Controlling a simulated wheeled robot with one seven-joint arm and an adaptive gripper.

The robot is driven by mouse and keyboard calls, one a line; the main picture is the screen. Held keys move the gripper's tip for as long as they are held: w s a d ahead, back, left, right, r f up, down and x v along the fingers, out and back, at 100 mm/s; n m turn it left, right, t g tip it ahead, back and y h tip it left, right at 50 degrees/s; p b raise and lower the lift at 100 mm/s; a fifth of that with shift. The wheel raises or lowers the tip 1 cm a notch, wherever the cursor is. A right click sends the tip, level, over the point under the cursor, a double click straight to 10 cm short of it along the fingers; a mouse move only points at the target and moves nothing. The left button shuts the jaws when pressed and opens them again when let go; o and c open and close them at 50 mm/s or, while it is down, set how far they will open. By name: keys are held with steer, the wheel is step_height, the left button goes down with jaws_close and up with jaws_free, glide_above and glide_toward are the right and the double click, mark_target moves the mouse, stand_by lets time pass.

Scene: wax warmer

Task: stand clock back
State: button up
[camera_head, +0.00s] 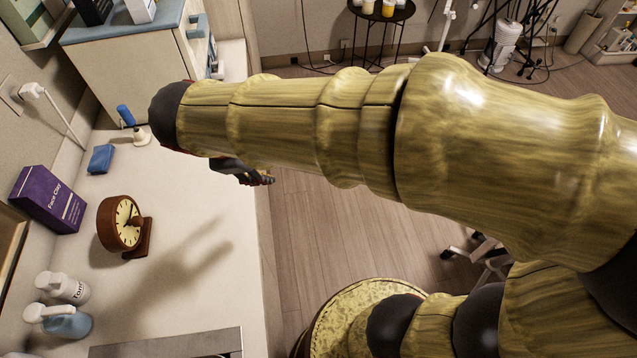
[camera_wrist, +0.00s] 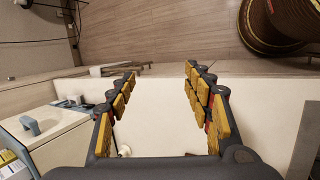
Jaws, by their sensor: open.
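The clock (camera_head: 122,224) is round and brown with a cream dial and a dark brown base slab (camera_head: 145,238). It is on the white counter in the head view, left of centre. Its dial faces right in the picture and its base is on its right side; I cannot tell for sure whether it is upright or tipped. My gripper (camera_head: 255,178) is above the counter's edge, up and right of the clock and apart from it. In the wrist view my gripper (camera_wrist: 160,72) is open, with nothing between the fingers. The clock is not in the wrist view.
A purple box (camera_head: 48,200) stands left of the clock. A white bottle (camera_head: 68,288) and a blue pump bottle (camera_head: 68,322) are below it. A blue cloth (camera_head: 101,159) lies beyond it. The counter (camera_head: 190,205) right of the clock is clear. A metal plate (camera_head: 170,345) lies at the near end.

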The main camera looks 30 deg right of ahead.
steer(key=s+d+r+m+t+y, duration=0.1)
steer(key=s+d+m+y, duration=0.3)
steer(key=s+d+m, duration=0.5)
steer(key=s+m, duration=0.4)
steer(key=shift+s+d+r, duration=0.15)
steer(key=shift+d+r, duration=0.05)
steer(key=shift+d, duration=0.05)
